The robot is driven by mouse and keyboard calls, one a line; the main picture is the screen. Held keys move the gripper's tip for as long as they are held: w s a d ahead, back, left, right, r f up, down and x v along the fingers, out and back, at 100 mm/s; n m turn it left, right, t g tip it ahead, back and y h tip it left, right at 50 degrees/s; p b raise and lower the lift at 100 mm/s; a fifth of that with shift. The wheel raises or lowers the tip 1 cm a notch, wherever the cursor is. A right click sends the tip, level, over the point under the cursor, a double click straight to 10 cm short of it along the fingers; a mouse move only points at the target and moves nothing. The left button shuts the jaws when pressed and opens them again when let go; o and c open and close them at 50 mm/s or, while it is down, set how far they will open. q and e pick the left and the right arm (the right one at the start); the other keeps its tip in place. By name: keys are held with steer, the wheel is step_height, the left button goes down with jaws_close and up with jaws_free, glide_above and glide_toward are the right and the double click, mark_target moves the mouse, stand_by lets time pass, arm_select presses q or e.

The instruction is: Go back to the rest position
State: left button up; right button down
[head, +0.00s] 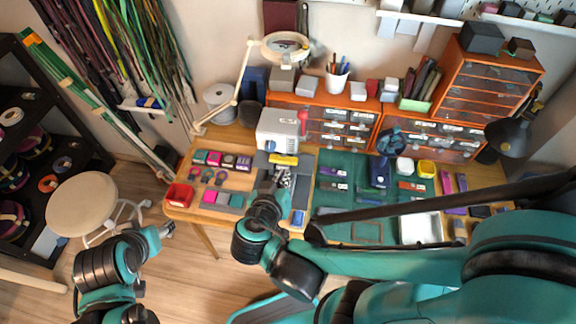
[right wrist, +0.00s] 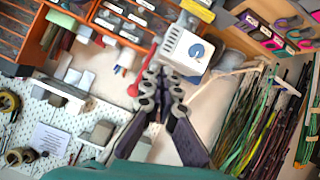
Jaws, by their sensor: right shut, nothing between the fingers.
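My right gripper (head: 283,180) is above the middle of the workbench, in front of the white machine (head: 278,128). In the right wrist view its fingers (right wrist: 165,74) are shut with nothing between them, and the white machine (right wrist: 187,48) is just beyond the tips. My left gripper (head: 167,229) is at the left, past the bench's front left corner and near the red bin. It is small in the head view, and its finger opening is unclear.
The wooden bench (head: 186,217) carries a red bin (head: 179,195), small coloured blocks and a green mat (head: 330,202). A magnifier lamp (head: 284,46) stands behind. A round stool (head: 82,204) is near my left arm. Cords (head: 130,50) hang on the wall.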

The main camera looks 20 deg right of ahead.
steer(key=shift+s+a+r, duration=0.3)
steer(key=shift+s+a, duration=0.05)
steer(key=shift+s, duration=0.15)
steer(key=s+d+f+n+g+y+b, duration=0.2)
steer(key=d+f+n+y+b, duration=0.1)
steer(key=f+y+b, duration=0.2)
steer(key=shift+s+d+n+g+y+b, duration=0.3)
steer(key=shift+s+n+y+b, duration=0.15)
steer(key=shift+y, duration=0.65)
